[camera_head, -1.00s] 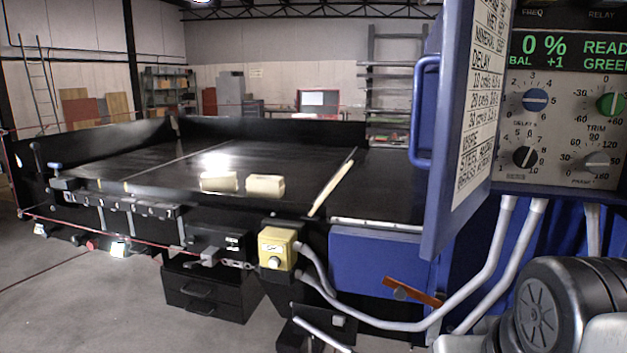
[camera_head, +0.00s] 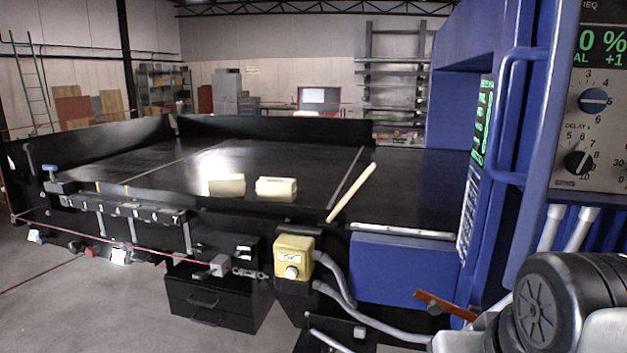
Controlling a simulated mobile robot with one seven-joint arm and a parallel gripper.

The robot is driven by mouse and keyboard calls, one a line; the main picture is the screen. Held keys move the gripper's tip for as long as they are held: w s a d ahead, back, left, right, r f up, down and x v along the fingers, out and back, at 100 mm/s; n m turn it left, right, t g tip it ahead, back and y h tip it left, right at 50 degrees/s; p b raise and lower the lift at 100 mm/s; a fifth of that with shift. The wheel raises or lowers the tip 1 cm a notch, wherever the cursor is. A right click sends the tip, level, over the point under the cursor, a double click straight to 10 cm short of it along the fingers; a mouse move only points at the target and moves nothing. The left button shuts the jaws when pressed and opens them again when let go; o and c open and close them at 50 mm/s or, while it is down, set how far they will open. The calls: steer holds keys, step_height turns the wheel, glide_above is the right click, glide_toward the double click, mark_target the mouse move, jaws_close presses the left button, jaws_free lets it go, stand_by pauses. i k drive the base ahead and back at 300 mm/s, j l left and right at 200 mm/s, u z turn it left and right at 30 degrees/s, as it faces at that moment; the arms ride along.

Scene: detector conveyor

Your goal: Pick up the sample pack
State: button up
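Two pale cream blocks lie apart, side by side, on the black conveyor belt (camera_head: 130,172): a left block (camera_head: 227,184) and a right block (camera_head: 276,187). Either could be the sample pack; no label that I can read tells which. Nothing touches them. Part of my arm, dark and rounded, shows at the lower right. My gripper is not in view.
A blue cabinet (camera_head: 400,268) and a blue housing with a control panel (camera_head: 600,110) stand at right. A yellow box (camera_head: 293,257) with grey conduits is on the conveyor's front. A pale stick (camera_head: 351,192) lies right of the blocks.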

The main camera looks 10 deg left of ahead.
mark_target(223, 185)
steer(key=i+j, duration=0.2)
steer(key=j, duration=0.2)
steer(key=i+j, duration=0.2)
steer(key=j, duration=0.2)
steer(key=i+j+z, duration=0.1)
steer(key=j, duration=0.3)
steer(key=i+j, duration=0.25)
steer(key=j, duration=0.2)
steer(key=i+j, duration=0.2)
steer(key=j, duration=0.2)
steer(key=i+j, duration=0.15)
steer(key=j, duration=0.25)
steer(key=i+j+z, duration=0.1)
steer(key=j, duration=0.35)
steer(key=i+j, duration=0.25)
steer(key=j, duration=0.15)
